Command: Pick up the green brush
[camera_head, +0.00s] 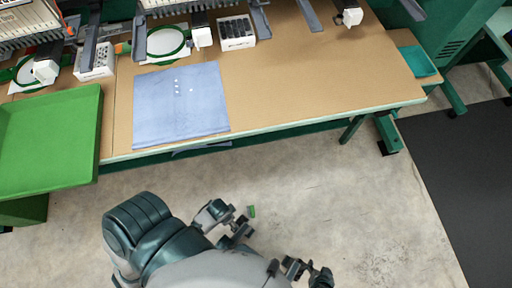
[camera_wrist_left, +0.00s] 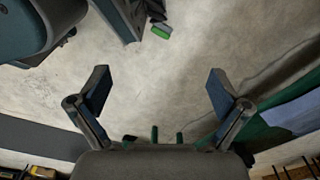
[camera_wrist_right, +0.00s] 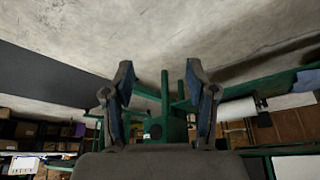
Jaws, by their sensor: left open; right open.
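The green brush (camera_head: 251,211) lies on the concrete floor in front of the workbench and looks small in the head view. In the left wrist view the brush (camera_wrist_left: 161,31) is near the top edge, with a green body and a dark part beside it. My left gripper (camera_head: 241,225) is open and empty, close to the brush in the head view. Its fingers (camera_wrist_left: 158,92) are spread wide. My right gripper (camera_head: 284,268) is open and empty, lower right of the brush. Its fingers (camera_wrist_right: 160,88) are apart in the right wrist view, where I see no brush.
The workbench (camera_head: 290,85) runs across the back, with a blue cloth (camera_head: 180,103) and machine parts on it. A green bin (camera_head: 48,140) stands at the left. A dark mat (camera_head: 465,170) lies at the right. The floor around the brush is mostly clear.

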